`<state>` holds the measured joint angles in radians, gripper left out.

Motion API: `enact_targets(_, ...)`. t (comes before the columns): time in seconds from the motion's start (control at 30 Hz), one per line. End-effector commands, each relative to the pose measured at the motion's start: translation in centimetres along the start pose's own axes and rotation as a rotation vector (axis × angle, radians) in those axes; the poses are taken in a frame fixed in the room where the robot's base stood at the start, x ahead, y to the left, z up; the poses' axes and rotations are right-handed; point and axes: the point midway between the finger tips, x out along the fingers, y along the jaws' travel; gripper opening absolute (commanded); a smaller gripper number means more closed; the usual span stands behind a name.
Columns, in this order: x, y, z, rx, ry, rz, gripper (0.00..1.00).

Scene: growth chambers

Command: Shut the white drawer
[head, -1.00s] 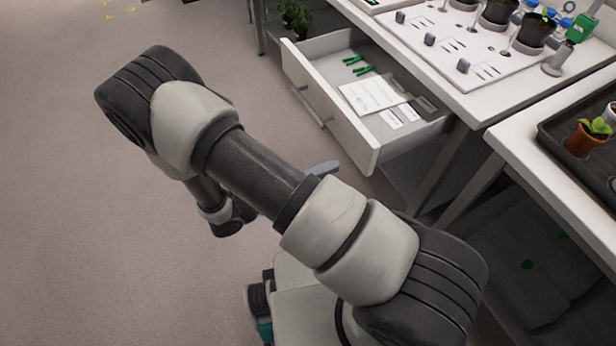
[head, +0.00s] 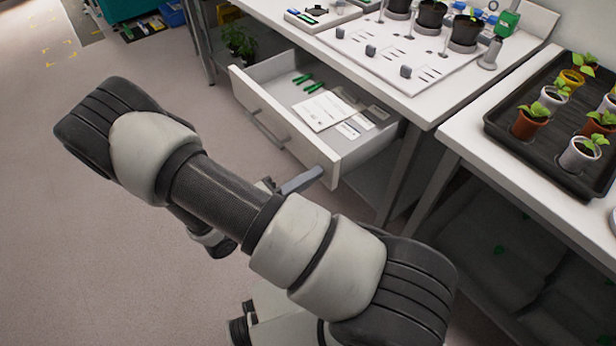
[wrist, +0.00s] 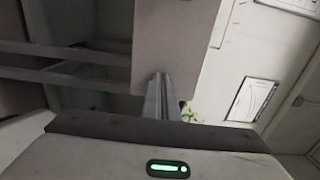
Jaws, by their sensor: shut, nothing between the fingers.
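The white drawer (head: 312,152) stands open under the white bench, with a bar handle (head: 268,126) on its front. Inside lie white papers (head: 322,112) and green clips (head: 308,83). My gripper (head: 320,172) is a shut grey pair of fingers whose tips are at the near right end of the drawer front. In the wrist view the shut fingers (wrist: 162,80) overlap the lower edge of a pale panel (wrist: 172,40), which looks like the drawer front. I cannot tell whether they touch it. Nothing shows between the fingers.
The bench top (head: 400,98) carries a white board with several pots. A second bench at right holds a black tray (head: 506,132) of potted seedlings; its legs stand near my arm. A plant (head: 238,42) stands behind the drawer.

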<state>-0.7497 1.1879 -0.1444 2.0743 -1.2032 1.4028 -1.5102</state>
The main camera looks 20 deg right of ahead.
Motion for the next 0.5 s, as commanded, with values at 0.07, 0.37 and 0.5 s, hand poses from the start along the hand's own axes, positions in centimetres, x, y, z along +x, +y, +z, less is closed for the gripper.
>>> enact_targets(0.07,1.1,-0.2,-0.1,-0.001,0.004,-0.003,0.0)
enact_targets(0.37,7.8,-0.3,-0.2,-0.003,0.007,-0.005,0.0)
enact_targets(0.5,11.7,-0.3,-0.2,-0.004,0.006,-0.004,0.0)
